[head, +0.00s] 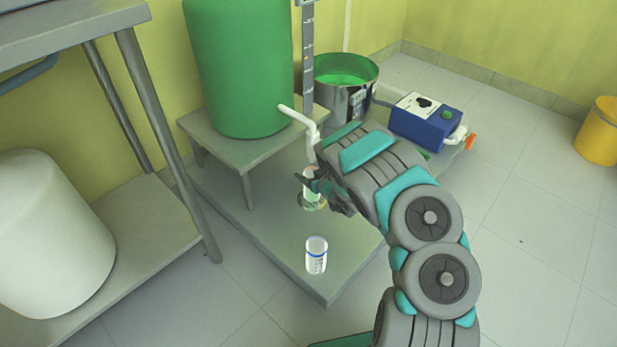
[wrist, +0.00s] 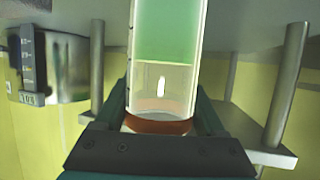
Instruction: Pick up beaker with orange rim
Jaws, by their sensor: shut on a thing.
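A clear beaker with an orange-brown rim (wrist: 158,124) and green content is between the two fingers of my gripper (wrist: 162,108) in the wrist view. The gripper is shut on it, close to the rim. In the head view the gripper (head: 318,184) holds the beaker (head: 312,200) below the white spout of the green tank. Its upper part is partly hidden by the fingers. I cannot tell whether its base touches the metal platform (head: 275,240).
The green tank (head: 240,70) stands on a small metal table (head: 225,150), with its white spout (head: 300,120) near my gripper. A metal pot with green liquid (head: 345,85) and a blue device (head: 425,120) are behind. A metal shelf with a white container (head: 50,235) is at left.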

